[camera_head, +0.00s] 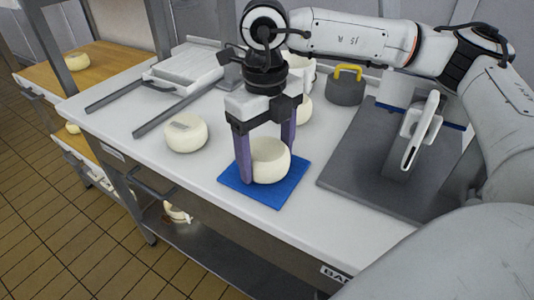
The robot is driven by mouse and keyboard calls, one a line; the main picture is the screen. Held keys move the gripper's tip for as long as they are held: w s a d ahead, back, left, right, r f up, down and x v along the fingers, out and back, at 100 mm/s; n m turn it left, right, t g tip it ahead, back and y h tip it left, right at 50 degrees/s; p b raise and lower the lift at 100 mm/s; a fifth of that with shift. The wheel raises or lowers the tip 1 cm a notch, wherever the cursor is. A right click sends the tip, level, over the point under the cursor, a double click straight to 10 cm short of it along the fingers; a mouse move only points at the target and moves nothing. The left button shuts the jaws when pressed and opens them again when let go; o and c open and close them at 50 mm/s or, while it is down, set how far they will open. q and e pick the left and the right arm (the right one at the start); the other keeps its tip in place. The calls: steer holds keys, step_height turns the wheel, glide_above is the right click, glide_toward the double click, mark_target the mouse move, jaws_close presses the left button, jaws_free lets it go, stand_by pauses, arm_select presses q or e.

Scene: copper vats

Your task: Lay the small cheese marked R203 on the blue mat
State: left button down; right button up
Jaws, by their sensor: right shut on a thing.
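A small round pale cheese (269,162) is between the purple fingers of my right gripper (264,168), which is shut on it. The cheese is at the blue mat (274,198), over its middle, and looks to be touching it. The blue mat lies flat near the front edge of the white counter. No marking can be read on the held cheese. Another small cheese (186,133) with a grey label on top stands on the counter to the left; its label is too small to read. My left gripper is not in view.
Another cheese (304,110) stands partly hidden behind my right gripper. A grey weight with a yellow handle (346,86) stands at the back. A dark board (352,178) with an upright device lies to the right. A white tray (183,72) on rails is at back left.

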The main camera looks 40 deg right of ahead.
steer(key=o, duration=1.5)
steer(key=shift+c, duration=0.2)
steer(key=shift+r+p, duration=2.35)
steer(key=shift+r, duration=1.2)
